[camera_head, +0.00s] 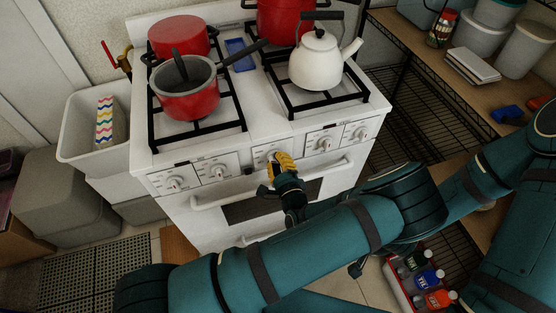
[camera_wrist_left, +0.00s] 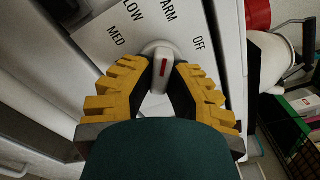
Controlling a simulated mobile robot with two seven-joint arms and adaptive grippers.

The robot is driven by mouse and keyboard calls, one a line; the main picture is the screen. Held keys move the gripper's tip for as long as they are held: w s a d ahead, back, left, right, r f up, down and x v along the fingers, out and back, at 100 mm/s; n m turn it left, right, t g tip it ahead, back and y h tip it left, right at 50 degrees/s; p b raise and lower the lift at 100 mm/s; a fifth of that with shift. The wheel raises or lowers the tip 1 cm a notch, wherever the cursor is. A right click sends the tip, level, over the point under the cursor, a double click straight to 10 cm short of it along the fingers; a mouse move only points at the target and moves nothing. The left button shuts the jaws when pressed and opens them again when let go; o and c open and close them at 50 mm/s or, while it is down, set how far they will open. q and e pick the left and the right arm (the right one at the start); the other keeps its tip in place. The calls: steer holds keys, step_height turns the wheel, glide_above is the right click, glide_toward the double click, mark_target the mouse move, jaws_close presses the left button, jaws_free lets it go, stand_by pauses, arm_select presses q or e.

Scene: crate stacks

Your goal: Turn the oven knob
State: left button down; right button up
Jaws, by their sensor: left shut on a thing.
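The oven knob (camera_wrist_left: 162,72) is white with a red mark, on the stove's front panel. In the wrist view its red mark points up, roughly toward the partly cut-off "ARM" label. "LOW" and "MED" are to its left and "OFF" to its right. My left gripper (camera_head: 274,160) has yellow ridged fingers. It is at the middle of the white stove's (camera_head: 160,165) front panel in the head view. In the wrist view its fingers (camera_wrist_left: 160,88) are closed on both sides of the knob. In the head view the fingers mostly hide the knob. My right gripper does not show.
The oven handle (camera_head: 215,199) runs just below the panel. Red pots (camera_head: 190,103) and a white kettle (camera_head: 317,62) stand on the burners. A grey bin (camera_head: 75,125) is at left. A shelf (camera_head: 408,45) with containers and a red bottle crate (camera_head: 394,287) are at right.

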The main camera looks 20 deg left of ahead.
arm_select(q)
steer(key=m, duration=0.5)
steer(key=shift+a+m, duration=0.1)
steer(key=shift+m, duration=0.2)
steer(key=m, duration=0.5)
steer(key=shift+a+b, duration=0.1)
steer(key=shift+b, duration=0.2)
steer(key=shift+m, duration=0.3)
steer(key=c, duration=0.9)
jaws_free()
steer(key=shift+c, duration=0.2)
steer(key=shift+f, duration=0.1)
steer(key=shift+s, duration=0.1)
